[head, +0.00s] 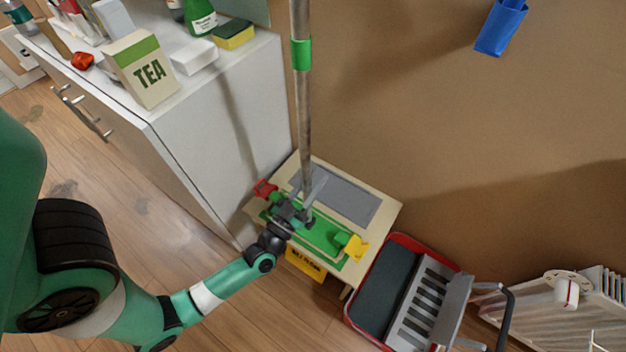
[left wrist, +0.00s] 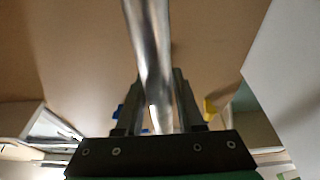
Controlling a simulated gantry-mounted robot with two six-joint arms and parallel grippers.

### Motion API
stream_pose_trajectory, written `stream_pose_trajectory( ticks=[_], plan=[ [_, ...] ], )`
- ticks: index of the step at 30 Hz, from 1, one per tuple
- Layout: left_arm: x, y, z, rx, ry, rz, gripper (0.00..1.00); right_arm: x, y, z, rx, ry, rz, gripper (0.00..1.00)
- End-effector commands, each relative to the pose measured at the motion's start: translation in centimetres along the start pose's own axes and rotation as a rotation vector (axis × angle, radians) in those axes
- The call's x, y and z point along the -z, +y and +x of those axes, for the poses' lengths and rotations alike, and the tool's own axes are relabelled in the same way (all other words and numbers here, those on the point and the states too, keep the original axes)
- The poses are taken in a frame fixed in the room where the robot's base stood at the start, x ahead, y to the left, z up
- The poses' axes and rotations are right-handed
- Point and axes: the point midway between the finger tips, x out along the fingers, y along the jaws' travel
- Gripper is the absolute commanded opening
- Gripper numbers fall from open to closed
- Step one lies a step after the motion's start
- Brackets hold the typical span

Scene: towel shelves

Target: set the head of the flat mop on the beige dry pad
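The flat mop has a long metal pole (head: 303,110) with a green band, standing nearly upright. Its green head (head: 322,238) has a red clip (head: 265,188) at one end and a yellow clip (head: 355,247) at the other. The head is low over the front of a small beige stand; I cannot tell whether it touches. A beige pad cannot be told apart from the stand's top. My left gripper (head: 297,206) is shut on the pole just above the head. In the left wrist view the pole (left wrist: 150,50) runs between its fingers. My right gripper is out of view.
A grey pad (head: 343,194) lies on the stand (head: 385,212), behind the mop head. A yellow sign (head: 306,263) hangs on its front. A white cabinet (head: 225,130) stands close on the left, a red bucket with a wringer (head: 420,300) on the right. The brown wall is behind.

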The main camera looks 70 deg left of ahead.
Motion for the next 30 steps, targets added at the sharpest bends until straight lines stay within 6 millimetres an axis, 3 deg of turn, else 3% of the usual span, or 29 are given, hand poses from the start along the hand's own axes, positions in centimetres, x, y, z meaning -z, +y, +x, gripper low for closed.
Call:
stream_pose_trajectory(
  ticks=[1,4,16,26,30],
  plan=[
    [0.0,0.0,0.0,0.000,-0.001,0.000,0.48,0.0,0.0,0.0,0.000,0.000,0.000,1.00],
    [-0.1,0.0,0.0,-0.001,-0.002,0.000,0.63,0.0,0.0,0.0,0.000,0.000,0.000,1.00],
    [-0.2,0.1,-1.1,-0.004,-0.012,0.000,0.63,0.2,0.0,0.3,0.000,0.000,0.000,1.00],
    [0.1,0.2,-8.8,-0.013,-0.012,0.001,0.63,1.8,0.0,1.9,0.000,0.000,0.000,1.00],
    [0.1,0.3,-10.5,-0.010,-0.005,-0.005,0.63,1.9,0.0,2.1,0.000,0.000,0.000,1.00]
  ],
)
